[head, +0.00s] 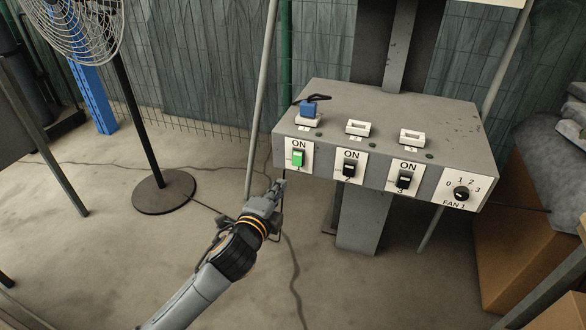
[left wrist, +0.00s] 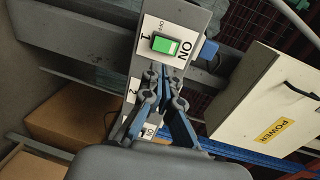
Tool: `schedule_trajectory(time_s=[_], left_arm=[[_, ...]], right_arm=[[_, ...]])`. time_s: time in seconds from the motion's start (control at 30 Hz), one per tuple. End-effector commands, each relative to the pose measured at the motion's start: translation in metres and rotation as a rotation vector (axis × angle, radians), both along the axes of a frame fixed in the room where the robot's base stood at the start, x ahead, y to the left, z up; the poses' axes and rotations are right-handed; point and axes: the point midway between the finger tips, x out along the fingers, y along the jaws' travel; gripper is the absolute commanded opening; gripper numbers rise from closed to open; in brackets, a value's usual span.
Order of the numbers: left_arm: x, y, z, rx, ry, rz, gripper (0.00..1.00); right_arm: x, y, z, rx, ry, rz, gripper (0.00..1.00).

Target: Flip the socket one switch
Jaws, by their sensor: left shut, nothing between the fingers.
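The grey control box (head: 380,123) stands ahead of me. Its front carries the green socket one switch (head: 298,159) at the left, under an ON label. The same green switch shows in the left wrist view (left wrist: 164,45), beside the ON and 1 markings. Two black switches, number two (head: 349,170) and number three (head: 403,180), sit to its right. My left gripper (head: 279,186) is below and left of the green switch. In the left wrist view its fingertips (left wrist: 164,70) are together and empty, close to the switch; contact cannot be told. My right gripper is not in view.
A blue plug (head: 308,108) sits in the socket above switch one; two white sockets (head: 358,128) are empty. A fan dial (head: 461,193) is at the right. A standing fan (head: 163,191) is at left, cardboard boxes (head: 520,235) at right. A POWER-labelled box (left wrist: 268,105) shows in the wrist view.

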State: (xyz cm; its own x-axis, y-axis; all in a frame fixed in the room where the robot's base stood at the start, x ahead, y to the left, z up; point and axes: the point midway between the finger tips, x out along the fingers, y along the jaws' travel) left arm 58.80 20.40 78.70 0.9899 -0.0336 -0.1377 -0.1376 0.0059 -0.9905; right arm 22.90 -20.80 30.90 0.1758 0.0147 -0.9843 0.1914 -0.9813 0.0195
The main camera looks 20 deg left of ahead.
Motion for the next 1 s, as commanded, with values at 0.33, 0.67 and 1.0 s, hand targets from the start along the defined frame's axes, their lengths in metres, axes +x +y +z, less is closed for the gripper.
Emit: schedule_trajectory(time_s=[0.33, 0.67, 1.0], left_arm=[[0.073, -0.003, -0.011, -0.001, 0.000, 0.000, 0.00], [0.101, -0.004, -0.015, -0.001, 0.001, -0.001, 0.00], [0.102, -0.004, -0.015, -0.001, 0.001, -0.001, 0.00]], right_arm=[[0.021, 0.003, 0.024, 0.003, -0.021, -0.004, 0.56], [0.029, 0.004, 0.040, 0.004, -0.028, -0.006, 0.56], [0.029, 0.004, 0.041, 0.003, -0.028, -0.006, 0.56]])
